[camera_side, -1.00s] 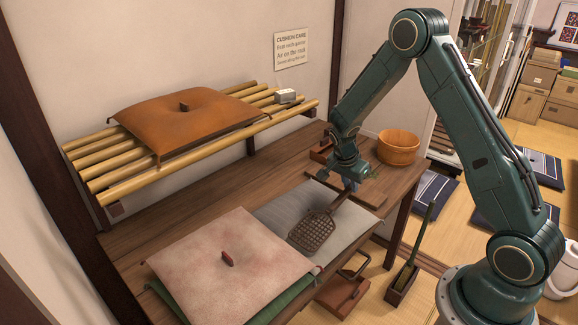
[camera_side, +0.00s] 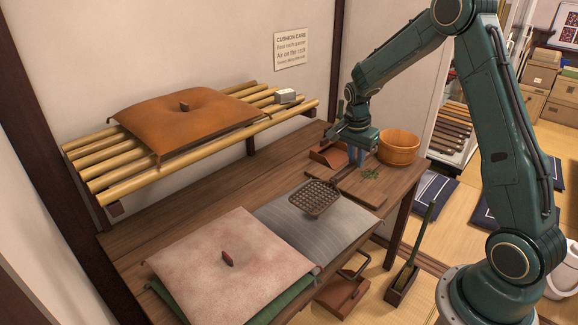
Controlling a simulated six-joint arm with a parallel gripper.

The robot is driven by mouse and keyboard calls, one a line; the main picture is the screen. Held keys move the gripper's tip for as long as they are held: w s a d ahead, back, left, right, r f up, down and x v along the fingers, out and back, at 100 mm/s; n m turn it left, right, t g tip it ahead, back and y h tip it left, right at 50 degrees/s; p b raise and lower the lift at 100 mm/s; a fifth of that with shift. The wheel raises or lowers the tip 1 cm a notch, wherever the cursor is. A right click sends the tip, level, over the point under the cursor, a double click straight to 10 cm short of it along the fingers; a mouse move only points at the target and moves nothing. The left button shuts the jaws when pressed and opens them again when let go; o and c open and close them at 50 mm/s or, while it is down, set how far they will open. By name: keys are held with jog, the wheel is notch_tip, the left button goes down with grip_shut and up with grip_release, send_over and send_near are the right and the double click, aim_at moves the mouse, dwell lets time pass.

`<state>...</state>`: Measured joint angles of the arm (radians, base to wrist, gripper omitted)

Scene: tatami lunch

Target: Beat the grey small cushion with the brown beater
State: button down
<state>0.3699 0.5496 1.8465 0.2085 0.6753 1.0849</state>
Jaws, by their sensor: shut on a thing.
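The grey cushion (camera_side: 335,231) lies flat on the wooden bench, partly beside and behind the pale pink cushion. Fine stripes show on its top. My gripper (camera_side: 351,160) is shut on the handle of the brown beater (camera_side: 316,198), above the back of the bench. The beater's perforated head hangs out toward the lower left, over the far edge of the grey cushion. It appears raised above the cushion, though the gap is hard to judge. The gripped part of the handle is mostly hidden by the jaws.
The pink cushion (camera_side: 200,270) lies on a green one (camera_side: 285,301) at the front. An orange cushion (camera_side: 190,118) sits on the bamboo rack (camera_side: 130,183).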

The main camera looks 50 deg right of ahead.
jog(key=shift+f, duration=0.1)
jog(key=f, duration=0.3)
jog(key=a+f+h, duration=0.1)
jog(key=f, duration=0.1)
jog(key=f+h, duration=0.1)
jog(key=f, duration=0.2)
jog(key=shift+a+f, duration=0.25)
jog(key=shift+f, duration=0.1)
jog(key=shift+d+r, duration=0.2)
jog(key=shift+r, duration=0.25)
jog(key=r, duration=0.2)
jog(key=r+y, duration=0.1)
jog(key=r, duration=0.2)
jog(key=d+r+y, duration=0.1)
jog(key=r, duration=0.2)
jog(key=shift+d, duration=0.1)
jog(key=s+d+m, duration=0.4)
jog(key=s+d, duration=0.4)
jog(key=d, duration=0.4)
jog(key=shift+m+g, duration=0.3)
jog(key=shift+g, duration=0.1)
jog(key=shift+w+a+f, duration=0.1)
jog(key=shift+f, duration=0.05)
